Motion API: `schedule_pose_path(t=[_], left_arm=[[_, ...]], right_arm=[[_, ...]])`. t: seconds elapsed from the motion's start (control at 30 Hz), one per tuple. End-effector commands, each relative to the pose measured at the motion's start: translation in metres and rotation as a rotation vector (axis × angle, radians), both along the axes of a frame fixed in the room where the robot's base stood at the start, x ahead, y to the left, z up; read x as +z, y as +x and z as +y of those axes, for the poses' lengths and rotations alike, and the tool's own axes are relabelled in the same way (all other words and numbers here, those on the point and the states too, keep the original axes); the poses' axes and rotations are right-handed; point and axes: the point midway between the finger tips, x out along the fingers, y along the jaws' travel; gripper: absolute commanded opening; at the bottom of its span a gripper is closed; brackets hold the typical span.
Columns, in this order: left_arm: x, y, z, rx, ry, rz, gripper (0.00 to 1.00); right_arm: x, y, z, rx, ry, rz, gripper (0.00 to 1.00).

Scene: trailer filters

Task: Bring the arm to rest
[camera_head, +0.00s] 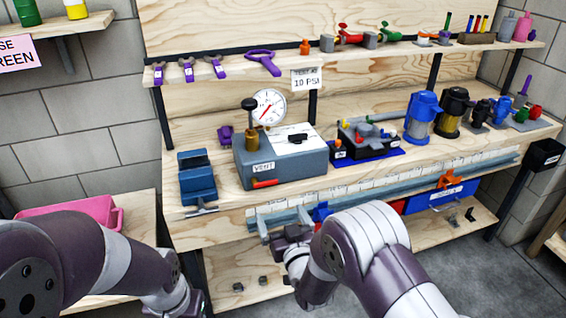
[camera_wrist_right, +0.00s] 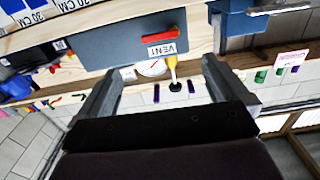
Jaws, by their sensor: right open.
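My right gripper (camera_head: 274,236) is in front of the workbench's front edge, below the grey box marked VENT. In the right wrist view my right gripper (camera_wrist_right: 160,82) has its two fingers wide apart, with nothing held between them. The VENT box (camera_wrist_right: 145,42) with its red lever shows beyond the fingers, apart from them. My left arm (camera_head: 95,255) comes in from the left and bends down at the lower left. Its gripper fingers are out of sight.
The bench (camera_head: 215,212) holds a blue block-like device (camera_head: 197,178), the VENT box (camera_head: 285,160) with a gauge, and several filter housings (camera_head: 422,115). A measuring rail (camera_head: 390,185) runs along its front. A pink bin (camera_head: 105,211) sits at left. Grey floor (camera_head: 500,270) is clear at lower right.

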Motion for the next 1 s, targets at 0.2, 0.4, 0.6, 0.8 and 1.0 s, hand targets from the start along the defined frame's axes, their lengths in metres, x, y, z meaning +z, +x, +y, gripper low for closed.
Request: schedule_pose_path(t=[0.2, 0.4, 0.6, 0.8, 1.0], left_arm=[[0.000, 0.000, 0.000, 0.000, 0.000, 0.000, 0.43], [0.000, 0.000, 0.000, 0.000, 0.000, 0.000, 0.43], [0.000, 0.000, 0.000, 0.000, 0.000, 0.000, 0.43], [0.043, -0.001, 0.000, 0.000, 0.000, 0.003, 0.43], [0.123, 0.000, 0.000, 0.000, 0.000, -0.001, 0.43]], right_arm=[[-0.066, -0.019, -0.005, 0.014, -0.108, 0.303, 1.00], [-0.112, -0.130, -0.075, -0.017, -0.330, 1.029, 1.00], [-0.068, -0.235, -0.146, -0.099, -0.378, 1.439, 1.00], [0.029, -0.258, -0.193, -0.239, -0.256, 1.432, 1.00], [0.107, -0.258, -0.192, -0.234, -0.260, 1.434, 1.00]])
